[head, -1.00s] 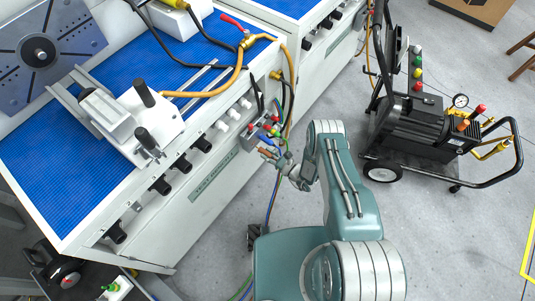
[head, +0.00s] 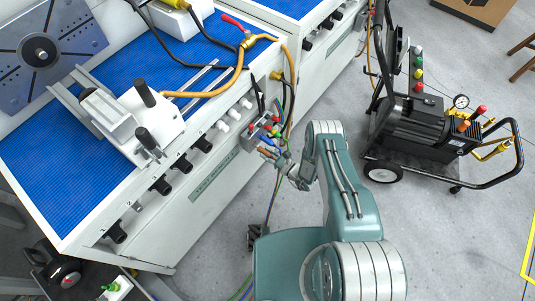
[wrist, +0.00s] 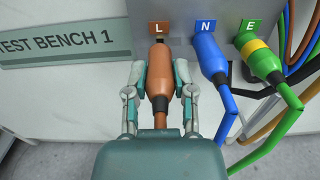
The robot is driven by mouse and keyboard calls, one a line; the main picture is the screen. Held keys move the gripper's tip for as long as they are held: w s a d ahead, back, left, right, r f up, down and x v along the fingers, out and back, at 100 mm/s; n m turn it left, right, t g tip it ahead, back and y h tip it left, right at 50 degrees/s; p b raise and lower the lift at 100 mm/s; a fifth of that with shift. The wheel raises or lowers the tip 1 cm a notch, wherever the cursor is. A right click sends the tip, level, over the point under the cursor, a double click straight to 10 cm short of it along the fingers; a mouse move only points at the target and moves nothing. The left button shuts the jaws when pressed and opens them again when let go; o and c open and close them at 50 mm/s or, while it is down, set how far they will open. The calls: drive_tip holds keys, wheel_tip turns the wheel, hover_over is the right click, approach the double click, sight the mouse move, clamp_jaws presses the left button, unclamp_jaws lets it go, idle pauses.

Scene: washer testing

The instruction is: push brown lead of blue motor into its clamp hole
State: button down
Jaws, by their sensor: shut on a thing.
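The brown lead (wrist: 158,80) has a thick brown plug, which stands upright in the wrist view. My gripper (wrist: 160,92) is shut on this plug, with one finger on each side. The plug's narrow tip is at the grey panel (wrist: 182,45) just below the L label (wrist: 158,28). How deep it sits in the clamp hole cannot be told, as the hole itself is hidden. In the head view my gripper (head: 276,158) is at the front of the bench, by the small terminal box (head: 254,136).
The blue lead (wrist: 210,58) is at N and the green-yellow lead (wrist: 262,60) is at E, close right of my gripper. Loose cables (wrist: 300,65) hang farther right. The test bench (head: 190,215) front stands left; the pump cart (head: 425,125) is right on open floor.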

sight(259, 148)
drive_tip(key=shift+x, duration=1.45)
idle(1.5)
drive_tip(key=shift+c, duration=1.8)
unclamp_jaws()
drive_tip(key=shift+d, duration=0.15)
drive_tip(key=v, duration=0.7)
drive_tip(key=shift+s, duration=0.1)
